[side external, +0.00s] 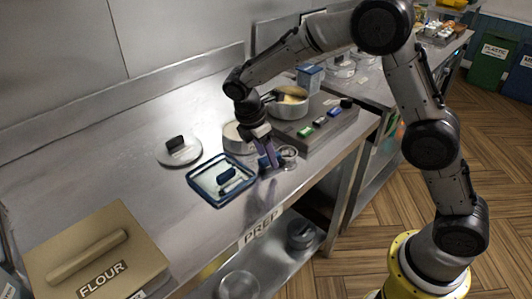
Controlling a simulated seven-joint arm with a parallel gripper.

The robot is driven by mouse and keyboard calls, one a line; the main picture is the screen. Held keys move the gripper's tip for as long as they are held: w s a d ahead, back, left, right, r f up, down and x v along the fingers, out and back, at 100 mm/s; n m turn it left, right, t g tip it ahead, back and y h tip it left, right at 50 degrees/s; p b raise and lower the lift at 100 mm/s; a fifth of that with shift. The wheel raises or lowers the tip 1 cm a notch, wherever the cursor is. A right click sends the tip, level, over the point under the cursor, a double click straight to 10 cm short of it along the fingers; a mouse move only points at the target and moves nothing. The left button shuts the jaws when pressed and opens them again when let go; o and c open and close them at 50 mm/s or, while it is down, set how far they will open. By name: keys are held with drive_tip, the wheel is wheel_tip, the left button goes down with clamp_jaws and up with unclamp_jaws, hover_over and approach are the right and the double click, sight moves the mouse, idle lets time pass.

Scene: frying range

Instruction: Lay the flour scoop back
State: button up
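My gripper (267,164) points down near the front edge of the steel counter, its purplish fingers low over the surface. Blue and shiny metal parts, which look like a small scoop (289,153), are right at the fingertips. I cannot tell whether the fingers are closed on its blue part or only beside it. A tan box or lid marked FLOUR (95,255), with a long rounded bar handle, is at the front left, well away from my gripper. A blue-rimmed tray (207,197) holding a dark blue-handled thing (228,179) lies just left of my gripper.
A round lid with a black knob (178,151) lies further left. A pale round container (238,138) stands behind my gripper. A grey board (335,123) at right carries a pot (290,103) and small coloured blocks. Free counter lies between the tray and the FLOUR box.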

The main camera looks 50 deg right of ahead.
drive_tip(key=shift+r, duration=0.1)
drive_tip(key=s+v, duration=0.1)
drive_tip(key=v, duration=1.2)
drive_tip(key=s+d+r+m+t, duration=0.1)
drive_tip(key=s+d+r, duration=0.25)
drive_tip(key=r, duration=0.45)
drive_tip(key=s+d+r+m+t+y, duration=0.1)
drive_tip(key=s+d+r+m+t, duration=0.2)
drive_tip(key=s, duration=0.7)
drive_tip(key=s+f+m+t+y, duration=0.1)
drive_tip(key=s+f+m, duration=0.3)
drive_tip(key=s, duration=0.3)
drive_tip(key=s+d+f+m+t+y, duration=0.1)
drive_tip(key=s+f+m, duration=0.4)
drive_tip(key=s+m, duration=0.2)
drive_tip(key=shift+f, duration=0.3)
